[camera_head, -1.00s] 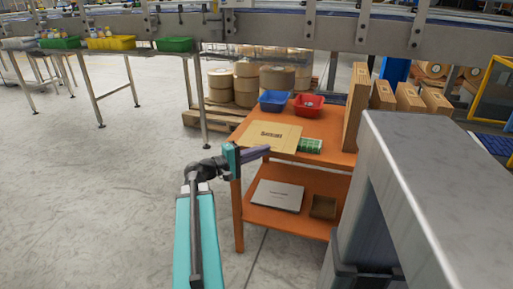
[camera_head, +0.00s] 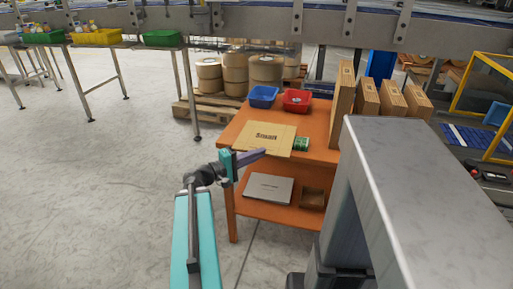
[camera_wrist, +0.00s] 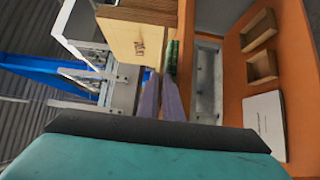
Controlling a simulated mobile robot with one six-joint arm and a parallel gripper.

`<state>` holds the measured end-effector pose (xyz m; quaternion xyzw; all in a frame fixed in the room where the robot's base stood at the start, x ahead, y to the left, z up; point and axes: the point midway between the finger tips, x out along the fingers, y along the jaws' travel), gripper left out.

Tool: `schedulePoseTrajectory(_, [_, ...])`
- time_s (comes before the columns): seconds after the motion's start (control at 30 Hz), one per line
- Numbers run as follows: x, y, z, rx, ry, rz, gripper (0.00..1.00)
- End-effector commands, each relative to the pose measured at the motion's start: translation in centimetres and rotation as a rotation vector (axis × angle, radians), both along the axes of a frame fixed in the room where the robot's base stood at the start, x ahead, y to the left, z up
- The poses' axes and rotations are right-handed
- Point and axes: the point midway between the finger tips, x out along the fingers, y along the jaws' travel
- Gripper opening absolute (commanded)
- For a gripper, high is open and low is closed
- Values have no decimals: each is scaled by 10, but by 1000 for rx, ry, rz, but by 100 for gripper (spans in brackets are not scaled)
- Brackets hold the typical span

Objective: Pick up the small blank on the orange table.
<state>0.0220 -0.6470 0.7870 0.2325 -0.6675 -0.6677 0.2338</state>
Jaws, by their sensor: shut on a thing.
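The small blank (camera_head: 266,137) is a flat tan cardboard sheet printed "Small". In the head view it is over the front left of the orange table's top (camera_head: 326,124). My gripper (camera_head: 262,153) is at its near edge, with the purple fingers shut on that edge. In the wrist view the blank (camera_wrist: 140,40) stretches out beyond the fingertips (camera_wrist: 162,78), its printing facing the camera. I cannot tell whether the blank touches the tabletop or is slightly above it.
A green item (camera_head: 301,144) is at the blank's right edge. Blue (camera_head: 263,97) and red (camera_head: 297,101) bins stand behind. Upright cardboard (camera_head: 341,103) stands at right. The lower shelf holds a white sheet (camera_head: 268,188) and brown box (camera_head: 312,198). Floor at left is clear.

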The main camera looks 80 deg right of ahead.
Motion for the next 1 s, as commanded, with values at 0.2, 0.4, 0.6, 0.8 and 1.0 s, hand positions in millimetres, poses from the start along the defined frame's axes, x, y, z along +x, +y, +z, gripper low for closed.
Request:
schedulePoseTrajectory(0.2, [-4, 4, 5, 1, 0, 0, 0])
schedulePoseTrajectory(0.4, [-7, 8, 6, 1, 0, 1, 0])
schedulePoseTrajectory(0.6, [-10, 13, 7, 2, -1, 2, 0])
schedulePoseTrajectory(0.8, [-16, 19, 7, 1, 0, 2, 0])
schedulePoseTrajectory(1.0, [-21, 25, 8, 2, -1, 2, 0])
